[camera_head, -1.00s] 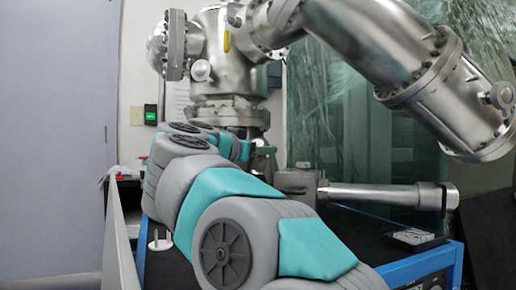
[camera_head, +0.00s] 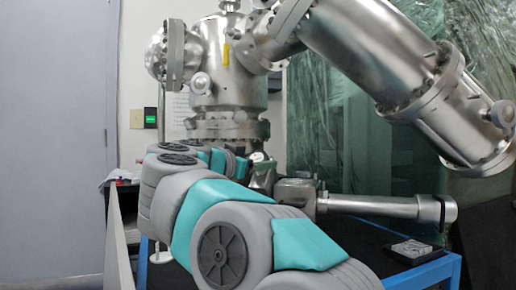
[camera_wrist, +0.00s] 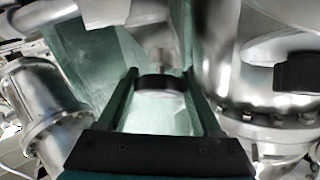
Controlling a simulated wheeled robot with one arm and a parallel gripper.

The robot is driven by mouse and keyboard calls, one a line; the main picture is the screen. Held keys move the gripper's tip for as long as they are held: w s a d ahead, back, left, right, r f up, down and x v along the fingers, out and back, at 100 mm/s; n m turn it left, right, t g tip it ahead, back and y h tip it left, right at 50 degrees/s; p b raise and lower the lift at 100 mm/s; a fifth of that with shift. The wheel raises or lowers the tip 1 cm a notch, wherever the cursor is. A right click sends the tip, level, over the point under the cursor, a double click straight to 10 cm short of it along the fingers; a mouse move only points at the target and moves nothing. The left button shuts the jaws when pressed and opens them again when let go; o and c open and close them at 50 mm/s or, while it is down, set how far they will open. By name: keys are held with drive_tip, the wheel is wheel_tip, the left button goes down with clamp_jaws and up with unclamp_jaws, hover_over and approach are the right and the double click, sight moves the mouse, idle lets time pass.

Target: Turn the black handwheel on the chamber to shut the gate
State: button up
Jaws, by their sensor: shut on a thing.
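The steel chamber (camera_head: 230,80) stands behind my arm in the head view. A pale metal stem shows above the handwheel. I cannot make out the handwheel in the head view, nor the gate inside the chamber.
A horizontal metal cylinder with a dark end ring (camera_head: 375,206) sticks out to the right above the blue-framed table (camera_head: 425,272). A large steel tube (camera_head: 400,75) hangs at upper right. Steel flanges (camera_wrist: 270,115) stand close to the right of my fingers.

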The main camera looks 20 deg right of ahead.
drive_tip(key=m+g+p, duration=0.1)
drive_tip(key=m+p, duration=0.1)
drive_tip(key=p, duration=0.1)
drive_tip(key=shift+r+g+h, duration=0.3)
drive_tip(key=shift+g, duration=0.1)
drive_tip(key=m+g+p, duration=0.1)
drive_tip(key=m+p, duration=0.1)
drive_tip(key=p, duration=0.1)
drive_tip(key=shift+a+m+g, duration=0.1)
drive_tip(key=shift+m+g, duration=0.2)
drive_tip(key=shift+g, duration=0.1)
drive_tip(key=shift+f+m+g+p, duration=0.15)
drive_tip(key=shift+m+g+p, duration=0.7)
drive_tip(key=shift+m, duration=0.15)
drive_tip(key=shift+f+m+g+p, duration=0.1)
drive_tip(key=shift+m+g+p, duration=0.7)
drive_tip(key=shift+m, duration=0.2)
drive_tip(key=shift+f, duration=0.1)
drive_tip(key=o, duration=1.4)
drive_tip(key=v, duration=0.7)
drive_tip(key=shift+s+a, duration=0.15)
drive_tip(key=shift+a, duration=0.15)
